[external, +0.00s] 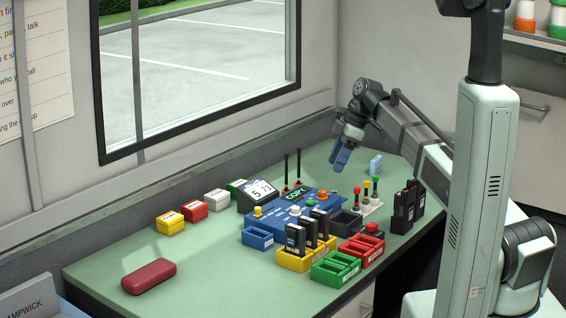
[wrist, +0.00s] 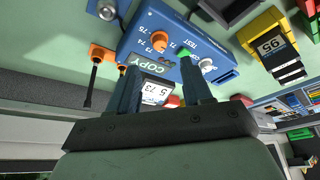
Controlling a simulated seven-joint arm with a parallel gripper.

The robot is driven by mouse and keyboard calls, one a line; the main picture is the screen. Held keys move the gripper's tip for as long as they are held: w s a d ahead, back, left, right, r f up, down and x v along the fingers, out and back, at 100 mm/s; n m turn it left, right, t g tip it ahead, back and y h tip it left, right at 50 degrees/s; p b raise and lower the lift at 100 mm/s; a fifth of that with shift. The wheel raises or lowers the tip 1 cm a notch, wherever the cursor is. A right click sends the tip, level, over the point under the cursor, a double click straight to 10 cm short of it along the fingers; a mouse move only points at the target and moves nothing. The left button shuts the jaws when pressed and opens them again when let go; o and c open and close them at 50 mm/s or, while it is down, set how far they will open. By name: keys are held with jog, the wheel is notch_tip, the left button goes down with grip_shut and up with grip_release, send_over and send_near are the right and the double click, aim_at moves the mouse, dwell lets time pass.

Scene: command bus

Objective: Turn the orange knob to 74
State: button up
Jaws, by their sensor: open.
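The orange knob (wrist: 157,38) sits on the blue console (wrist: 135,38) in the wrist view, with labels 71, 73, 74 and 75 beside it. Its pointer setting is too small to read. In the external view the knob (external: 322,194) appears on the right part of the console (external: 275,213). My gripper (external: 340,161) is open and empty, above and behind the console, apart from the knob. Its fingers (wrist: 160,72) frame part of the console in the wrist view.
Two antennas (external: 286,174) stand behind the console. Upright levers (external: 366,190) and black radios (external: 404,207) stand at its right. Yellow (external: 291,262), green (external: 334,270) and red (external: 362,248) trays lie in front.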

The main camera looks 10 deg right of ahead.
aim_at(323, 191)
jog(key=x, duration=0.8)
jog(key=shift+a+f, duration=0.1)
jog(key=shift+f, duration=0.05)
grip_shut()
dwell(0.3)
